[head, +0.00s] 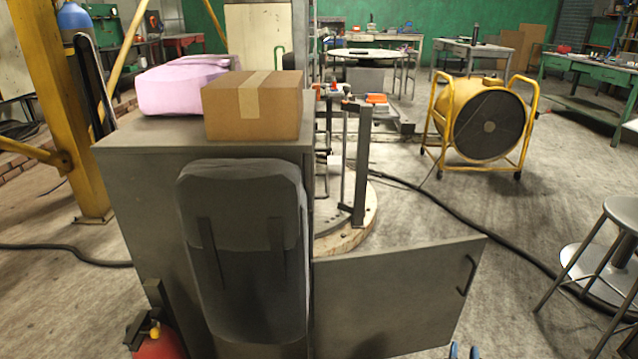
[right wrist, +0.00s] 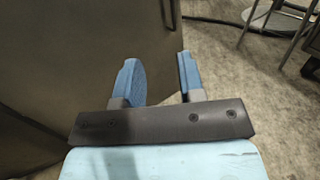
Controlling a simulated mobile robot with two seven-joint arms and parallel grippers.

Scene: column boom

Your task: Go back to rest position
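My right gripper (head: 463,351) shows only as two blue fingertips at the bottom edge of the head view. They are just below the open cabinet door. In the right wrist view the same gripper (right wrist: 159,74) has its two blue fingers apart with nothing between them. A brown-grey panel, which looks like the cabinet door (right wrist: 70,50), fills the left of that view. I cannot tell the exact gap between it and the fingers. My left gripper is not in the head view.
A grey cabinet (head: 150,170) stands ahead, its door (head: 400,290) open to the right. A cardboard box (head: 225,110) and pink bag (head: 170,92) lie on top; a dark backpack (head: 245,265) is at its front. A stool (head: 610,235) stands right. Floor between is mostly clear.

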